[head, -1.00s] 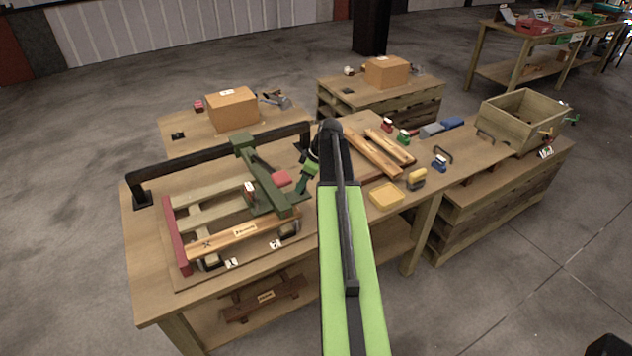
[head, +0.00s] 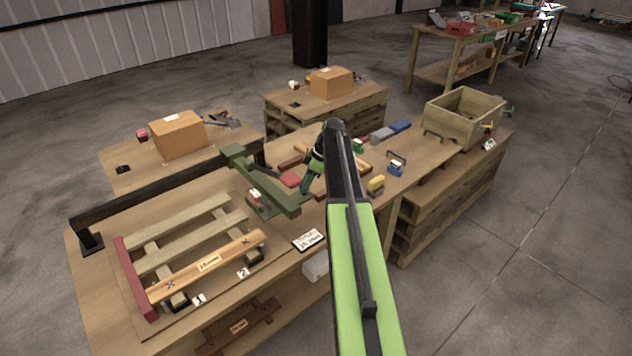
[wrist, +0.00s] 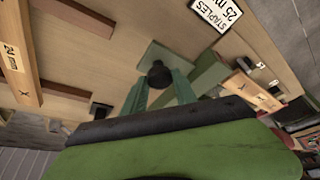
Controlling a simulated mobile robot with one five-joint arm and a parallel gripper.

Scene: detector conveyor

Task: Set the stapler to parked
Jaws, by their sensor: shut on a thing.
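The stapler is a green arm (head: 262,182) that reaches across the bench from a black rail (head: 160,186) at the back. It stands just right of the slatted pallet frame (head: 188,236), over bare bench. A small red-and-white part (head: 254,197) sits at its side. My gripper (head: 306,188) is at the stapler's near right end. In the wrist view, my gripper (wrist: 160,82) has its green fingers shut around a black knob (wrist: 157,73) above a green plate (wrist: 165,57). My arm hides part of the bench behind it.
A "STAPLES" card (head: 308,240) lies near the front edge. A red block (head: 290,180), a yellow block (head: 376,184) and a blue block (head: 396,168) lie around my arm. A wooden crate (head: 465,117) stands at the right end. A cardboard box (head: 178,134) stands behind.

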